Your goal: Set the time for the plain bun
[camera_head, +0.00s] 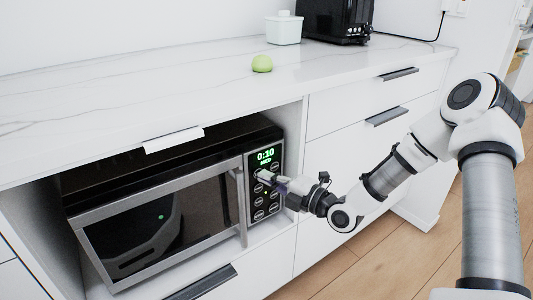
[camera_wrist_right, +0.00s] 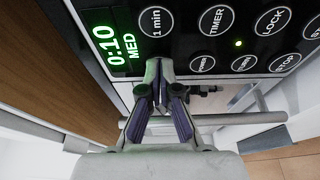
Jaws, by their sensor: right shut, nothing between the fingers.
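The microwave (camera_head: 160,215) sits in a cabinet niche with its door shut. Its green display (camera_head: 266,156) reads 0:10; in the right wrist view the display (camera_wrist_right: 115,48) reads 0:10 MED. The 1 min button (camera_wrist_right: 153,22) and TIMER button (camera_wrist_right: 215,20) show on the black panel. My right gripper (camera_head: 264,176) is shut and empty, its tips at the panel just beside the display. In the right wrist view its tips (camera_wrist_right: 159,68) lie near the 1 min button; I cannot tell whether they touch the panel. No bun is visible; the door window is dark. My left gripper is out of view.
The microwave's vertical door handle (camera_head: 241,205) stands out left of the keypad. A green round fruit (camera_head: 262,64), a pale lidded container (camera_head: 284,28) and a black appliance (camera_head: 337,20) stand on the white counter (camera_head: 180,75). Drawers flank the niche on the right.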

